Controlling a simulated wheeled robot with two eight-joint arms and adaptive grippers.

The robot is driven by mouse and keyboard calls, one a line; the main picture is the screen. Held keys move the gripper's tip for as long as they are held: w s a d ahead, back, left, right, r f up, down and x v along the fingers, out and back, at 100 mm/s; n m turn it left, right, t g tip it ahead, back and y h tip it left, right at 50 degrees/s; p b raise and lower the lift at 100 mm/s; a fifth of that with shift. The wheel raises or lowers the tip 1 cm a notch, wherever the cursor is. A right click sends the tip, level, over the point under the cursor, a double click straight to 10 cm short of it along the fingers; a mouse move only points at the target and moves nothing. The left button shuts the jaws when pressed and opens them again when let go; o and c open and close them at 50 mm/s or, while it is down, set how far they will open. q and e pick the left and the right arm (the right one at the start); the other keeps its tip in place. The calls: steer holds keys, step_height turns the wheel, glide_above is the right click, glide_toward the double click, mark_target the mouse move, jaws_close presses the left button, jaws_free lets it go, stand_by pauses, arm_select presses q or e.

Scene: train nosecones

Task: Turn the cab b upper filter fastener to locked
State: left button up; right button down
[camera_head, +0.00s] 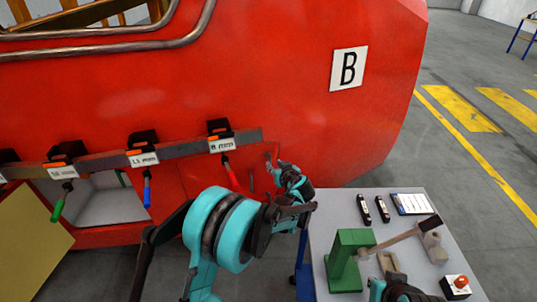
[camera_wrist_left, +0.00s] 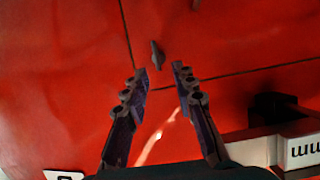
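The red cab nosecone (camera_head: 290,80) carries a white plate marked B (camera_head: 348,68). In the left wrist view, a small dark fastener (camera_wrist_left: 157,54) sits on the red panel close to a dark seam. I cannot tell whether it is the upper one or how its turn reads. My left gripper (camera_head: 272,163) is near the lower red panel; in the wrist view its two fingers (camera_wrist_left: 159,70) are apart, with the fastener just beyond and between the tips, and nothing held. Part of my right gripper (camera_head: 402,292) shows at the bottom edge; its fingers are unclear.
A bar with labelled brackets (camera_head: 143,158) and hanging coloured handles runs left of my left gripper. A grey table (camera_head: 340,210) at right holds a green block (camera_head: 345,265), a mallet-like tool (camera_head: 400,238) and a red button box (camera_head: 458,285). Open floor lies at far right.

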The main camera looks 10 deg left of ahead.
mark_target(270, 159)
arm_select(q)
steer(key=shift+d+b+x, duration=0.15)
steer(key=shift+b+x, duration=0.25)
steer(key=shift+x, duration=1.7)
steer(key=shift+d+b+x, duration=0.1)
steer(key=shift+b+x, duration=0.3)
steer(key=shift+x, duration=1.7)
steer(key=shift+w, duration=0.15)
jaws_close()
